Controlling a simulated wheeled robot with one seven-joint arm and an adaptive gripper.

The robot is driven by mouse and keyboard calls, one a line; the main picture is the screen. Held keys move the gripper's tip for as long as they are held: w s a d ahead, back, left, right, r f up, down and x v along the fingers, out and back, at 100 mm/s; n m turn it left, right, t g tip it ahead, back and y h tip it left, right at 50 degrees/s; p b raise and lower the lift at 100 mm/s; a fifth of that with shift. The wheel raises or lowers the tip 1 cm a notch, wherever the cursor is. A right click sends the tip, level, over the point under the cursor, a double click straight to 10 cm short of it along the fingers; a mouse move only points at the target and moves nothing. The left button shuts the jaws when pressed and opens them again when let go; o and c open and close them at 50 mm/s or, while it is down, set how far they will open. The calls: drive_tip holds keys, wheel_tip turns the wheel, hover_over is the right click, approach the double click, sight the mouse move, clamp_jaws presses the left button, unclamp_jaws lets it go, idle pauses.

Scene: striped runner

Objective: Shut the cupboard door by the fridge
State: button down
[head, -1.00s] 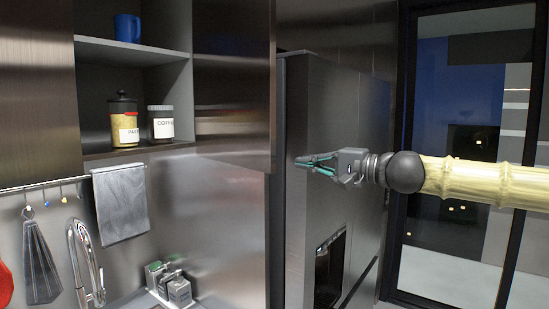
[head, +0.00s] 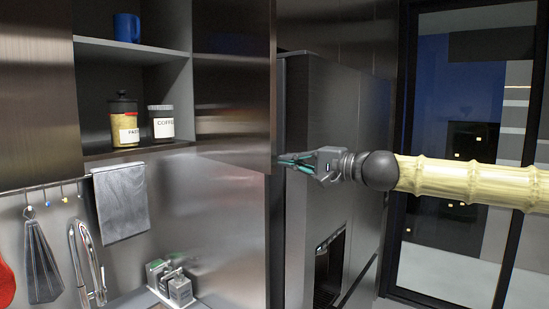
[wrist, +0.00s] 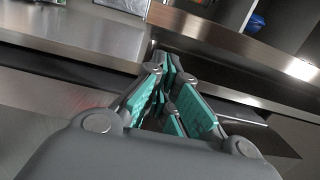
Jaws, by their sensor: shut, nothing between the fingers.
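The cupboard door (head: 232,90) is a dark brushed-steel panel between the open shelves and the fridge. It stands open, swung out from the right side of the shelves. Its free edge is toward the fridge (head: 335,170). My gripper (head: 284,163) is shut and empty, in front of the fridge in the head view. Its fingertips are just right of the door's lower free corner; I cannot tell whether they touch it. In the wrist view the teal-padded fingers (wrist: 170,75) point toward steel panels and edges, and I cannot tell which belongs to the door.
The shelves hold a blue mug (head: 127,28), a pasta jar (head: 124,122) and a coffee jar (head: 161,124). Below are a grey towel (head: 121,203), a tap (head: 88,255) and small containers (head: 172,284). A dark-framed glass door (head: 470,120) stands at the right.

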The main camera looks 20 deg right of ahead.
drive_tip(key=shift+p+x, duration=0.7)
drive_tip(key=shift+x, duration=1.8)
drive_tip(key=shift+a, duration=0.1)
